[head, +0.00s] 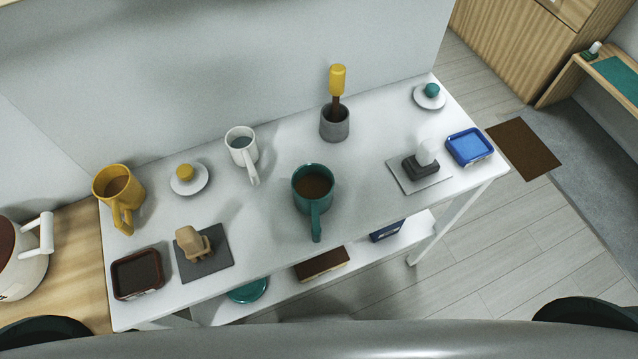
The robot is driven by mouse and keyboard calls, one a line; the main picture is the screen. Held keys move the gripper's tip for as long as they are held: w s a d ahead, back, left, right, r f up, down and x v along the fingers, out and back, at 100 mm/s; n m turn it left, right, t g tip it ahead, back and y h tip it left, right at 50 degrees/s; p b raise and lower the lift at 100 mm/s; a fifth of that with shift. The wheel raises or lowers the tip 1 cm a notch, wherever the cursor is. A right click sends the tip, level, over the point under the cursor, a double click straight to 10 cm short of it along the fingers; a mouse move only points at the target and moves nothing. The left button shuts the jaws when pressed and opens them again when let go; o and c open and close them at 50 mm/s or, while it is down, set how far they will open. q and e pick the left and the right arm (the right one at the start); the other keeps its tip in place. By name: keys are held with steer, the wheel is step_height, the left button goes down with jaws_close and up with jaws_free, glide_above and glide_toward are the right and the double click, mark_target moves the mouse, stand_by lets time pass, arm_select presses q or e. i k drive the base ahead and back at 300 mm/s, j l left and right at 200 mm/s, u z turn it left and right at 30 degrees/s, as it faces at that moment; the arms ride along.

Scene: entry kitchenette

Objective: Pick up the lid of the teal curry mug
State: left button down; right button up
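The teal mug (313,186) stands open in the middle of the white table, with brown curry inside and its handle pointing toward me. A white disc lid with a teal knob (430,92) lies at the table's far right corner, apart from the mug. Another white lid with a yellow knob (187,176) lies at the left, beside the open yellow mug (116,186). Neither of my grippers is in view.
A grey pot with a yellow-handled tool (335,122) stands between the teal mug and its lid. A white mug (242,147), a blue tray (469,147), a dark block with a white top on a mat (420,166), and a dark red tray (137,274) also stand here.

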mark_target(429, 97)
steer(key=l, duration=0.65)
steer(key=k+l, duration=0.1)
steer(key=l, duration=0.55)
steer(key=l+u, duration=0.1)
steer(key=l, duration=0.55)
steer(key=k+l, duration=0.15)
steer(key=l, duration=0.5)
steer(key=k+l, duration=0.1)
steer(key=l, duration=0.6)
steer(key=l+u, duration=0.1)
steer(key=l, duration=0.55)
steer(key=k+l, duration=0.15)
steer(key=l, duration=0.45)
